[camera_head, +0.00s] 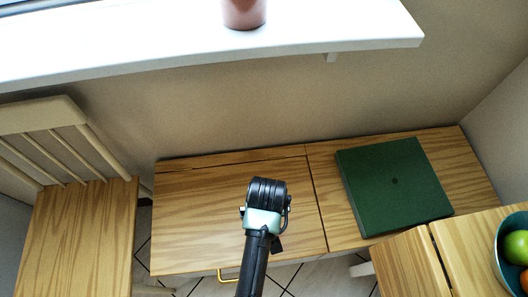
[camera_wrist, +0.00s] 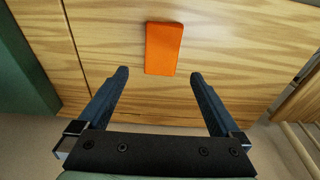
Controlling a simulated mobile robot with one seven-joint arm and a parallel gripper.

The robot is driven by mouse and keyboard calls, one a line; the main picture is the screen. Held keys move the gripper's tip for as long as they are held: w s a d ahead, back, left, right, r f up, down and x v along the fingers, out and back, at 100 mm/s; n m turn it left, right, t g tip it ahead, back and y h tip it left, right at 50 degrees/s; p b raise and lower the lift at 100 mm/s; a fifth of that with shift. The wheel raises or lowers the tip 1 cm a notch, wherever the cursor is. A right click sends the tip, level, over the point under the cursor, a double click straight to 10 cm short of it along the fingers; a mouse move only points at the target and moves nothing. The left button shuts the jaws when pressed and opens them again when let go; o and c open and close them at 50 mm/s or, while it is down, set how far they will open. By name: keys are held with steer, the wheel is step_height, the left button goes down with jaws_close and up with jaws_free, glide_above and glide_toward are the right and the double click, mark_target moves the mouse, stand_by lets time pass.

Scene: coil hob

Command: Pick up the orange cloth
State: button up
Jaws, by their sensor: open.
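The orange cloth (camera_wrist: 163,48) is a small flat folded rectangle on the wooden bench top, seen in the wrist view just beyond my fingertips and midway between them. My gripper (camera_wrist: 158,76) is open, with its two dark fingers spread wide and nothing between them. In the head view my arm and the back of my gripper (camera_head: 266,190) are over the left part of the wooden bench (camera_head: 190,215). The cloth is not visible in the head view; my arm probably covers it.
A dark green box (camera_head: 394,185) lies on the bench's right part. A wooden chair (camera_head: 85,230) stands at left. A bowl of fruit (camera_head: 508,250) sits on a table at right. A white windowsill (camera_head: 150,45) with a pot (camera_head: 244,13) juts out above.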

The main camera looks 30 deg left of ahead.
step_height(320, 180, down, 3)
steer(key=shift+w+a+f+b, duration=0.1)
steer(key=shift+a+f+b, duration=0.1)
steer(key=shift+b, duration=0.2)
step_height(320, 180, down, 5)
steer(key=b, duration=0.2)
steer(key=shift+a+f+b, duration=0.15)
steer(key=shift+b, duration=0.2)
steer(key=c, duration=1.3)
step_height(320, 180, up, 10)
steer(key=f+p, duration=0.1)
steer(key=p, duration=0.3)
steer(key=shift+c, duration=0.2)
steer(key=w+d+r+m, duration=0.7)
steer(key=w+d+r, duration=0.3)
steer(key=w+d, duration=0.1)
steer(key=s+r+p, duration=0.4)
steer(key=r+p, duration=0.6)
steer(key=p, duration=0.2)
steer(key=s+r+p, duration=0.3)
steer(key=r+p, duration=0.8)
steer(key=shift+s+h+p, duration=0.4)
